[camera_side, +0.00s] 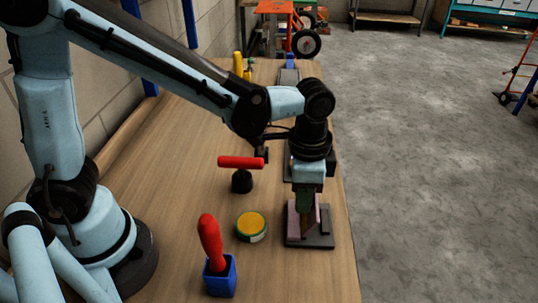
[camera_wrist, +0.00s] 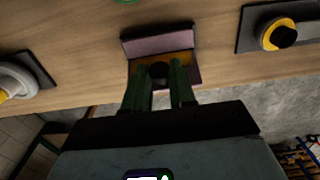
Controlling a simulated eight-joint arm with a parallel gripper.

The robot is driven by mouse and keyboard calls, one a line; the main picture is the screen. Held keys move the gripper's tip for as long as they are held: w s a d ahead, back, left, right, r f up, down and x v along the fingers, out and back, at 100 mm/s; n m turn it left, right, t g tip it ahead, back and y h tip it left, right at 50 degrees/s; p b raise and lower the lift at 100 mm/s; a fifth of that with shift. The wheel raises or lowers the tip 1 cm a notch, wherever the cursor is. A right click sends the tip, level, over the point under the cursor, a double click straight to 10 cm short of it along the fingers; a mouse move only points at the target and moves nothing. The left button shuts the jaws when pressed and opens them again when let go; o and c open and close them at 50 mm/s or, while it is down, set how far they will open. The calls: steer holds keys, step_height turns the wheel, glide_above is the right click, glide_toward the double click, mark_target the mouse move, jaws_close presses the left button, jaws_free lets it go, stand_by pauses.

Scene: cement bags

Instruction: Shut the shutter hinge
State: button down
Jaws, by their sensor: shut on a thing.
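The shutter hinge stands at the right edge of the workbench, on a dark base plate (camera_side: 318,241). It has a pinkish leaf (camera_side: 292,219) and a brownish leaf, standing up at an angle to each other. In the wrist view the pinkish leaf (camera_wrist: 160,42) lies beyond a yellow-brown inner face. My gripper (camera_side: 304,203) points down at the hinge from above. Its green fingers (camera_wrist: 158,72) are closed around a dark round knob on the near side of the hinge, in the wrist view. My gripper hides part of the hinge.
A yellow-topped tin (camera_side: 251,224), a blue holder (camera_side: 221,277) with a red handle, and a red-handled tool (camera_side: 240,162) stand left of the hinge. A dark plate with a yellow ring (camera_wrist: 277,34) lies beside it. The bench's right edge is close.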

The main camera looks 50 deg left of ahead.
steer(key=c, duration=1)
jaws_free()
steer(key=shift+o, duration=0.2)
step_height(320, 180, up, 12)
